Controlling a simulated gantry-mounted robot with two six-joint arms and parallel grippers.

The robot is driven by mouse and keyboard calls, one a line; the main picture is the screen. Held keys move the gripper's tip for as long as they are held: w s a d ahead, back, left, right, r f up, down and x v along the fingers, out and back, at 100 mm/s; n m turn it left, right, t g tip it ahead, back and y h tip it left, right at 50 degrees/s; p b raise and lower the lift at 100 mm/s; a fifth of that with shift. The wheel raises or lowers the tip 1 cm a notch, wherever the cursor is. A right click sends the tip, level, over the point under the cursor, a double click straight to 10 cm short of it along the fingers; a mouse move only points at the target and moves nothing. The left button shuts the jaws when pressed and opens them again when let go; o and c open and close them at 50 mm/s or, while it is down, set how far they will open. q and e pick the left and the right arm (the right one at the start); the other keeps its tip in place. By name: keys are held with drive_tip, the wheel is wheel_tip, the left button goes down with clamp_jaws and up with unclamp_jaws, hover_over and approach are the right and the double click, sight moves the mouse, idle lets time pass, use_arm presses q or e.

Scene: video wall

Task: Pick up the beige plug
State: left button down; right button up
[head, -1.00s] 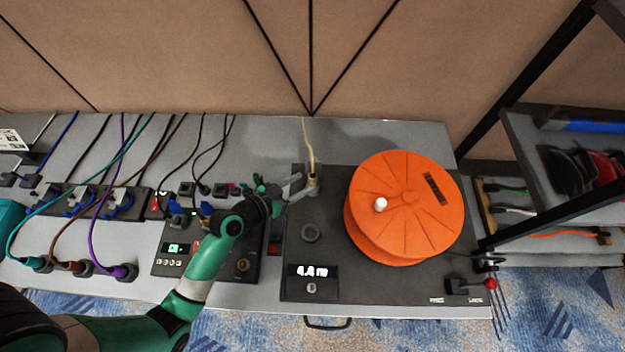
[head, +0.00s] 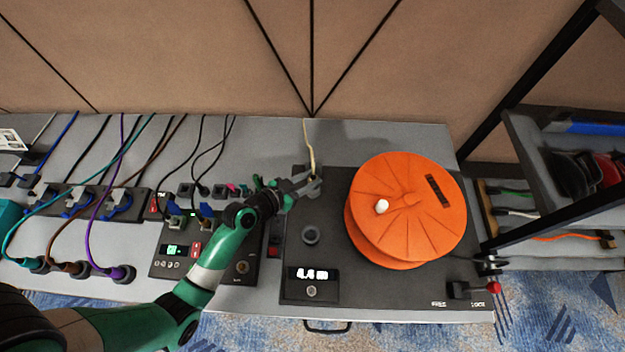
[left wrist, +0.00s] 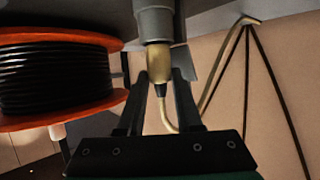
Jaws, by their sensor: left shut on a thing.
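The beige plug (left wrist: 159,64) shows in the left wrist view, with its beige cable (left wrist: 206,98) curving away toward the wall. Its upper end meets a grey round socket (left wrist: 155,22); I cannot tell how deep it sits. My left gripper (left wrist: 160,80) has a finger on each side of the plug and is shut on it. In the head view the left gripper (head: 305,183) is at the back left corner of the black reel panel (head: 335,285), and its fingers largely hide the plug. The beige cable (head: 309,145) rises behind it. My right gripper is not in view.
An orange cable reel (head: 408,215) with a white knob stands just right of the gripper. A dark shelf rack (head: 540,170) stands at the right.

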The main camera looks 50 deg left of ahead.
use_arm(q)
drive_tip(key=shift+r+p, duration=0.3)
drive_tip(key=shift+r, duration=0.3)
wheel_tip(320, 180, up, 3)
drive_tip(key=shift+f+p, duration=0.15)
drive_tip(key=shift+p, duration=0.6)
drive_tip(key=s+d+r+p, duration=0.6)
drive_tip(key=d+r, duration=0.3)
drive_tip(key=d, duration=0.3)
drive_tip(key=shift+s+d, duration=0.25)
